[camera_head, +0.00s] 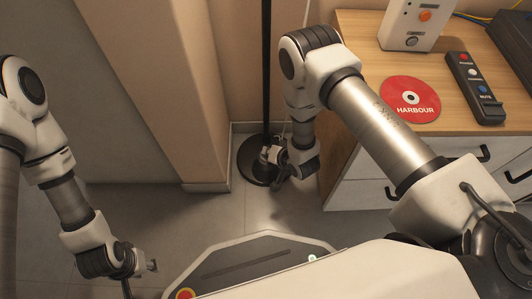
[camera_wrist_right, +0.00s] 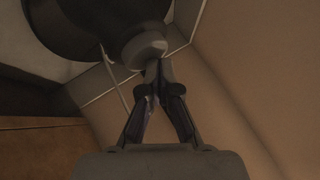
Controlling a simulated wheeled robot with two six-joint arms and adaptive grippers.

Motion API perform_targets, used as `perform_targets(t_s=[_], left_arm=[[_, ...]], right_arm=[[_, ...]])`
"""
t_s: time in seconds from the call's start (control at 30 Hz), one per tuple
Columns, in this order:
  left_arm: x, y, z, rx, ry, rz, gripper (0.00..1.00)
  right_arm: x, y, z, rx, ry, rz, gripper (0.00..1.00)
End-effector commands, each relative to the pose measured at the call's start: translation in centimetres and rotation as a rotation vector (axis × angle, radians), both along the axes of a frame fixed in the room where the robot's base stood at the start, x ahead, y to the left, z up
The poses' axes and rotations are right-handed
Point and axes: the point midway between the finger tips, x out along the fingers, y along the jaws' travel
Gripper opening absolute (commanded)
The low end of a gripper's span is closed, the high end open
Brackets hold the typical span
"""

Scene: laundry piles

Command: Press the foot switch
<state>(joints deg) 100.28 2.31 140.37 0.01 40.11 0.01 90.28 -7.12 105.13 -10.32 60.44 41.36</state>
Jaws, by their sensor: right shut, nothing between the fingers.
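A black floor lamp stands beside the cabinet, with a thin pole (camera_head: 266,75) and a round dark base (camera_head: 247,168) on the floor. The base also shows in the right wrist view (camera_wrist_right: 85,25). A grey rounded knob (camera_wrist_right: 145,47), which looks like the foot switch, sits at the base's edge. My right gripper (camera_wrist_right: 158,66) is shut and empty, with its tips at the knob; I cannot tell whether they touch. In the head view, my right gripper (camera_head: 276,166) is low by the lamp base. My left gripper (camera_head: 141,278) looks open and empty, low at the left.
A wooden-topped cabinet (camera_head: 355,110) with white drawers stands at the right. On it are a red HARBOUR disc (camera_head: 410,100), a dark remote (camera_head: 474,88) and a control box (camera_head: 412,25). A wall corner (camera_head: 165,90) is left of the lamp. A thin cord (camera_wrist_right: 114,80) runs near the knob.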

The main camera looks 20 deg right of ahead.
Motion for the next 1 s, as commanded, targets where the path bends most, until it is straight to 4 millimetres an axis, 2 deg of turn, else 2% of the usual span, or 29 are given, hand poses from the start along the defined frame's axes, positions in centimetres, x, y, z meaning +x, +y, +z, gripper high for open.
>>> perform_targets(t_s=[0.33, 0.57, 0.83, 1.0], left_arm=[[0.0, 0.0, -0.1, 0.000, 0.000, 0.000, 0.40], [0.0, 0.0, 1.1, 0.000, 0.000, 0.000, 0.40], [0.0, 0.0, 1.1, 0.000, 0.000, 0.000, 0.40], [0.0, 0.0, 2.4, 0.000, 0.000, 0.000, 0.40]], right_arm=[[0.0, 0.0, -0.3, 0.000, 0.001, 0.000, 0.00], [-0.1, 0.0, 0.7, 0.000, 0.002, 0.001, 0.00], [-0.1, 0.0, 0.6, 0.000, 0.001, 0.000, 0.00], [-0.1, 0.0, 2.0, 0.000, 0.001, 0.001, 0.00]])
